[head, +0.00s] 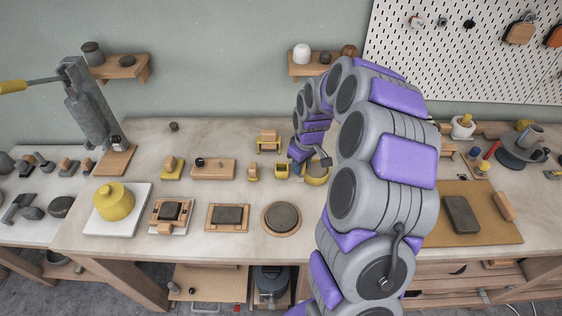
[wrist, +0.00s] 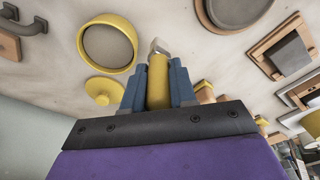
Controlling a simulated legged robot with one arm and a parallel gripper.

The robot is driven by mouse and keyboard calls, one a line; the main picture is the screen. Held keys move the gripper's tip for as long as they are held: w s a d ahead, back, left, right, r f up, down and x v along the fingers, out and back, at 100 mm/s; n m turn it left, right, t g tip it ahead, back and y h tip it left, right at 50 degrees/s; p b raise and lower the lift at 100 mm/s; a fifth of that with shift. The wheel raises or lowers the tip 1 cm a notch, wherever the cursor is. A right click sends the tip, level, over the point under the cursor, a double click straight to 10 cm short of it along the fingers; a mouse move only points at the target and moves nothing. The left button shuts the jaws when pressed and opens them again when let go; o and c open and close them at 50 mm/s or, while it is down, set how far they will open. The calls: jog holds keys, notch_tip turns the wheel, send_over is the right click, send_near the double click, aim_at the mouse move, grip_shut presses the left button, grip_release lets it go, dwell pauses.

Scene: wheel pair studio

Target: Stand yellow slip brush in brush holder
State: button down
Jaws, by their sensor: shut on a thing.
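My gripper (wrist: 158,84) is shut on the yellow slip brush (wrist: 158,82), with its blue fingers on either side of the yellow handle. A pale, metallic-looking end shows beyond the fingertips. The bowl also shows in the wrist view (wrist: 107,43), apart from the brush. I cannot tell surely which thing is the brush holder.
A yellow lid-like disc (wrist: 104,91) lies near the bowl. A round board with a grey slab (head: 282,218) and a framed slab (head: 228,217) lie in front. A lidded yellow pot (head: 113,201) stands left. My arm hides part of the bench to the right.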

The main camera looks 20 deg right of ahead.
jog(key=shift+w+a+f+b, duration=0.45)
jog(key=shift+w+f, duration=0.3)
jog(key=shift+w, duration=0.7)
jog(key=shift+w+a+f+b, duration=0.35)
jog(key=shift+w+a+f, duration=0.3)
jog(key=shift+w, duration=0.8)
jog(key=shift+w+a+f+b, duration=0.4)
jog(key=shift+w+f, duration=0.45)
jog(key=shift+w, duration=0.6)
jog(key=shift+r, duration=0.1)
jog(key=c, duration=0.9)
grip_release()
